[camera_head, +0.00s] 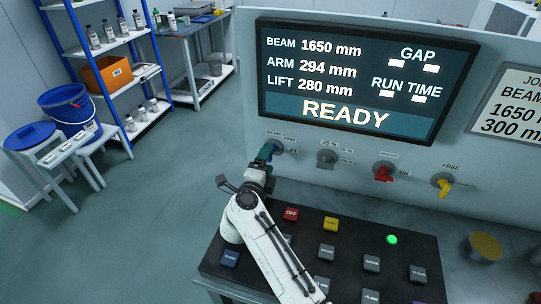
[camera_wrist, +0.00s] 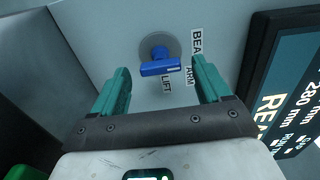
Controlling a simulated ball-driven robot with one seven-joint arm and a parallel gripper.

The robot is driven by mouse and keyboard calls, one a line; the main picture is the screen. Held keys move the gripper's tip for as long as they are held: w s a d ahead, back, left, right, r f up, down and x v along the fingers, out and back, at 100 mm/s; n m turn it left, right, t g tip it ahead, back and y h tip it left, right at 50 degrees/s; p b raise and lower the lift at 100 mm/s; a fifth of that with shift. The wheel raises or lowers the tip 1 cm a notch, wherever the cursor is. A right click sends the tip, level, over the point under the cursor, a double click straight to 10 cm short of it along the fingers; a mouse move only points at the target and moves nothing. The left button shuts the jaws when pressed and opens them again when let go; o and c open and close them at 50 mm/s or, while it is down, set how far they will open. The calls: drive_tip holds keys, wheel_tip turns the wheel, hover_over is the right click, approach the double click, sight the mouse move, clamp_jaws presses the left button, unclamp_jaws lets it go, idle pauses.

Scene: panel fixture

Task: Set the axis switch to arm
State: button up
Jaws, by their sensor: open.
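The axis switch is a blue bar-shaped knob (camera_wrist: 156,69) on a grey round plate, with a white mark at its right end in the wrist view. That end faces the side of the BEAM (camera_wrist: 197,42) and ARM (camera_wrist: 190,76) labels; I cannot tell which one it marks. The LIFT label (camera_wrist: 167,86) sits below the knob. My gripper (camera_wrist: 161,66) is open and empty, its green fingers on either side of the knob in view, with no contact visible. In the head view my gripper (camera_head: 267,152) is at the switch's grey plate (camera_head: 278,147) and hides the knob.
The display (camera_head: 365,80) shows BEAM 1650, ARM 294, LIFT 280 and READY. A grey switch (camera_head: 327,158), a red switch (camera_head: 383,172) and a yellow switch (camera_head: 443,184) line up to the right. A dark button console (camera_head: 345,240) lies below, under my arm.

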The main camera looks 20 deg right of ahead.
sight(270, 161)
drive_tip(key=shift+x, duration=1.6)
drive_tip(key=c, duration=1)
drive_tip(key=shift+c, duration=0.2)
